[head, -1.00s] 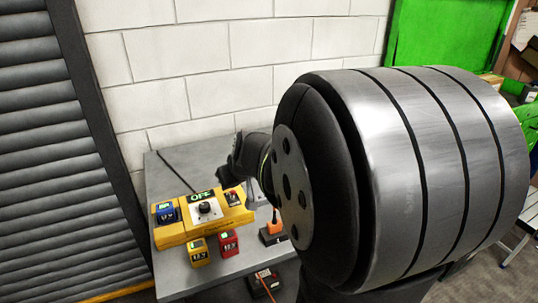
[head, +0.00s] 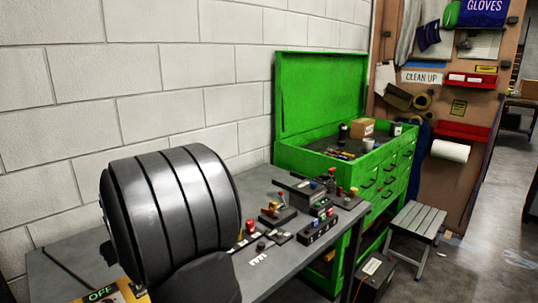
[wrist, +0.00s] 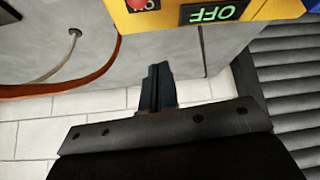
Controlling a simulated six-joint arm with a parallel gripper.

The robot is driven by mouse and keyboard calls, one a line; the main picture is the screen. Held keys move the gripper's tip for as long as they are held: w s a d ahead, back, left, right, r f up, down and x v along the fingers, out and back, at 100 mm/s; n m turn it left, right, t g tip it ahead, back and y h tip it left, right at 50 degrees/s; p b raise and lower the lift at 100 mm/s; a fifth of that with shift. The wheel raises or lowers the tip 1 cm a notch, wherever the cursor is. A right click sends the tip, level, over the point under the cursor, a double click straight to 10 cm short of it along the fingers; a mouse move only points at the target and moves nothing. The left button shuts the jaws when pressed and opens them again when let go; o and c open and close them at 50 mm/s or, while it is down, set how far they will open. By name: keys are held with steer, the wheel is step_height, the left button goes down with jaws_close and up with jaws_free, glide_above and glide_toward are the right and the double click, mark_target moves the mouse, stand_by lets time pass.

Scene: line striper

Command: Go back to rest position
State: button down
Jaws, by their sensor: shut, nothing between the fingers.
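My gripper (wrist: 157,72) shows in the wrist view with its dark fingers together and nothing between them. It is near the yellow box (wrist: 165,22), apart from or touching it I cannot tell. The box carries a green OFF label (wrist: 215,13) and a red part at the top edge. In the head view, only the corner of the yellow box (head: 128,290) with its OFF label shows at the bottom left. My arm's large grey joint hides much of the table there, and my gripper is out of that view.
The grey table (head: 262,185) holds several small devices with coloured knobs (head: 280,212) on its right part. An open green tool chest (head: 320,165) stands behind them. A grey stool (head: 418,222) is on the floor at right. A white block wall runs behind the table.

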steer(key=shift+w+a+f+g+h, duration=0.15)
steer(key=shift+w+a+f+g, duration=0.15)
steer(key=shift+f, duration=0.3)
steer(key=shift+w+a+f+g+h, duration=0.15)
steer(key=shift+w+f, duration=0.2)
steer(key=shift+f, duration=0.25)
steer(key=shift+w+a+f, duration=0.1)
steer(key=shift+w+a, duration=0.35)
steer(key=shift+a, duration=0.15)
steer(key=shift+d, duration=0.1)
